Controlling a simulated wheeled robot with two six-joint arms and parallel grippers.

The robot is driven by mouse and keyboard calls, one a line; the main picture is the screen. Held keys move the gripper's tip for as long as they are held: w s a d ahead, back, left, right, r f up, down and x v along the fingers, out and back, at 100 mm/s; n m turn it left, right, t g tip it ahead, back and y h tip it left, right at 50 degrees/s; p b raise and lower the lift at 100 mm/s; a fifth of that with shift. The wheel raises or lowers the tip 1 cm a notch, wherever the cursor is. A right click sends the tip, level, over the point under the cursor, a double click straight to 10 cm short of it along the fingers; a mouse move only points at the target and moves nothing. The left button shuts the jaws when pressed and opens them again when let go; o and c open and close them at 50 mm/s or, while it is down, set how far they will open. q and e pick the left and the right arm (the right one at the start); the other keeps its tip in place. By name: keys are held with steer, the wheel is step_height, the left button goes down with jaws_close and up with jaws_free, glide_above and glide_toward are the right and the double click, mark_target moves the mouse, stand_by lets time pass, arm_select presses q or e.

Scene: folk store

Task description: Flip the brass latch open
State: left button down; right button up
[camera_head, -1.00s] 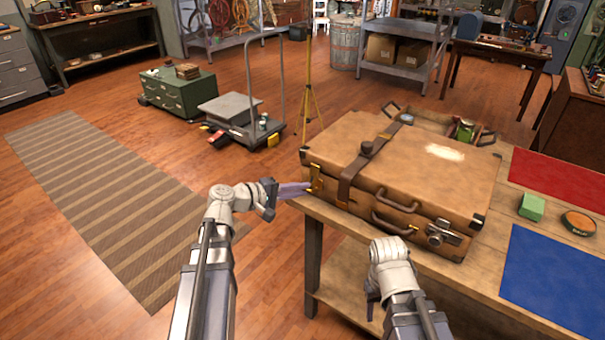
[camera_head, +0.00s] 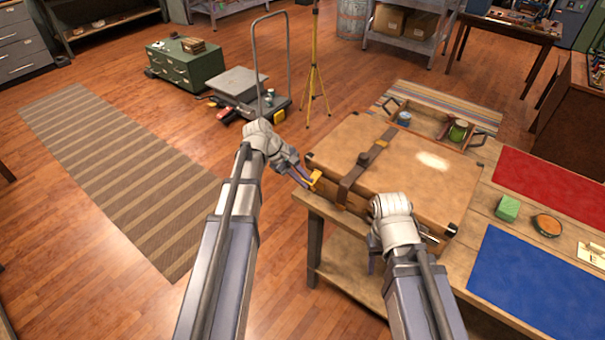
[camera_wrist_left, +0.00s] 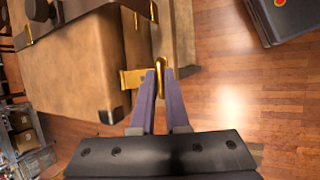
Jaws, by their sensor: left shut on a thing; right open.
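A tan leather suitcase (camera_head: 400,155) lies closed on a wooden table, with a dark strap over its left part. The brass latch (camera_head: 314,181) is at its left front edge. In the left wrist view the brass latch (camera_wrist_left: 158,76) sticks out from the case, with its end between the fingertips. My left gripper (camera_head: 308,184) is shut on the latch; in the left wrist view its purple fingers (camera_wrist_left: 152,84) meet around it. My right gripper (camera_head: 374,262) is open in front of the suitcase, partly hidden by its own wrist.
A tray (camera_head: 440,128) with a green jar stands behind the suitcase. Open floor is at the left.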

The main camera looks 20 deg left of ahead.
arm_select(q)
steer(key=shift+w+d+r+g+y+p, duration=0.1)
steer(key=shift+w+r+g+y+p, duration=0.2)
steer(key=shift+r+g+p, duration=0.45)
steer(key=c, duration=0.9)
jaws_free()
steer(key=p+v, duration=0.7)
steer(key=shift+r, duration=0.3)
